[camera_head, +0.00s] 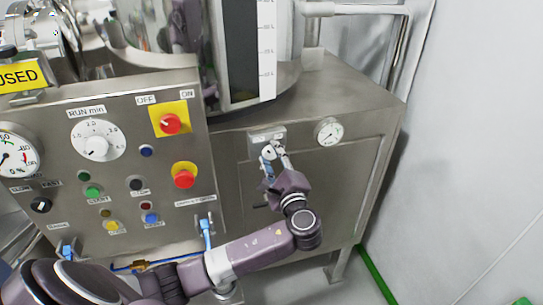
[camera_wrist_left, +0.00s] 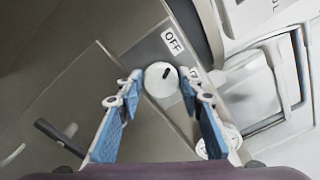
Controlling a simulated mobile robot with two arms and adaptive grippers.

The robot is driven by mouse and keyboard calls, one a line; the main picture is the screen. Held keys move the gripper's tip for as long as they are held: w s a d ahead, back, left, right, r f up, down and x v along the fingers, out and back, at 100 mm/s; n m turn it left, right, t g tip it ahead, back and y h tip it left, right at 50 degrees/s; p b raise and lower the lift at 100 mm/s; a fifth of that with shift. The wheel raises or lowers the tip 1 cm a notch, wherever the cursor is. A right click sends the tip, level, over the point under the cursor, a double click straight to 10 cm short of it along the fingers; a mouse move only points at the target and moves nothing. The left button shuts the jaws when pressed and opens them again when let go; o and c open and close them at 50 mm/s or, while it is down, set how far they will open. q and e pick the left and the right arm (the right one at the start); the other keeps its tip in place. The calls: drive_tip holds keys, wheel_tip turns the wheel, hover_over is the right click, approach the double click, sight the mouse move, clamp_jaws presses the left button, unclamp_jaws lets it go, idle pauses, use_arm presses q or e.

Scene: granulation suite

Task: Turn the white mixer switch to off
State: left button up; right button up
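The white mixer switch (camera_wrist_left: 160,78) is a round white knob with a short black mark. In the left wrist view, the mark lies toward its upper right, between the OFF label (camera_wrist_left: 173,41) and a second label, partly covered. In the head view, the switch's metal plate (camera_head: 262,137) is on the cabinet front, with the knob mostly hidden by my left gripper (camera_head: 271,152). My left gripper's blue fingers (camera_wrist_left: 160,86) are open, one on each side of the knob. I cannot tell whether they touch it. My right gripper is not in view.
A control panel (camera_head: 125,175) with dials, buttons and a red OFF/ON switch (camera_head: 170,123) stands at the left. A gauge (camera_head: 328,132) is right of the mixer switch. A black handle (camera_wrist_left: 60,138) sticks out nearby. The white wall (camera_head: 470,150) bounds the right.

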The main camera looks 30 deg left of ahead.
use_arm(q)
drive_tip(key=o, duration=0.3)
drive_tip(key=shift+s, duration=0.1)
drive_tip(key=v, duration=1.2)
drive_tip(key=shift+f, duration=0.1)
